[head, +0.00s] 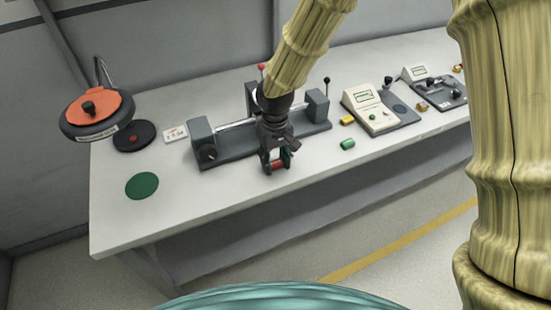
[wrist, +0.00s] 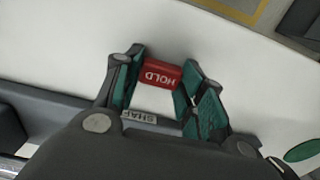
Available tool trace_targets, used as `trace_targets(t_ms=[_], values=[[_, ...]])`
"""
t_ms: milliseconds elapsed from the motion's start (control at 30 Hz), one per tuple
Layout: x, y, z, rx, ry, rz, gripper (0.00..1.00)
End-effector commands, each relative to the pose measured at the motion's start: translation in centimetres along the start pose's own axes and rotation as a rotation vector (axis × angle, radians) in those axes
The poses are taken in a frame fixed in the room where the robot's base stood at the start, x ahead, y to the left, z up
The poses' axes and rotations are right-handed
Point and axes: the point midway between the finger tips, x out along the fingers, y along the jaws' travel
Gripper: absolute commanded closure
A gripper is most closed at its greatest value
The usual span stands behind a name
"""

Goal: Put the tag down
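The tag is a small red block marked HOLD (wrist: 162,74); in the head view it shows as a bit of red (head: 278,165) between my fingertips. My gripper (head: 277,163) has its green-padded fingers on both sides of the tag, and in the wrist view the gripper (wrist: 165,85) looks shut on it. The tag is over the white bench top (head: 230,205), in front of the grey shaft fixture (head: 235,147). I cannot tell whether its underside touches the bench.
A green disc (head: 142,186) lies flat at the left. A white card (head: 175,134) and a black disc with a red centre (head: 133,137) are behind it. A green cylinder (head: 347,144), a yellow block (head: 347,121) and a meter (head: 370,111) stand right. The front left bench is clear.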

Motion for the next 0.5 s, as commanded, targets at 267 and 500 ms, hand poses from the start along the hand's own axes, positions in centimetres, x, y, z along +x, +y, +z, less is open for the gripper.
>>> trace_targets(t_ms=[267,500], values=[[-0.05,0.0,0.0,0.0,0.0,0.0,0.4],[-0.56,0.01,-0.02,0.0,0.001,0.0,0.4]])
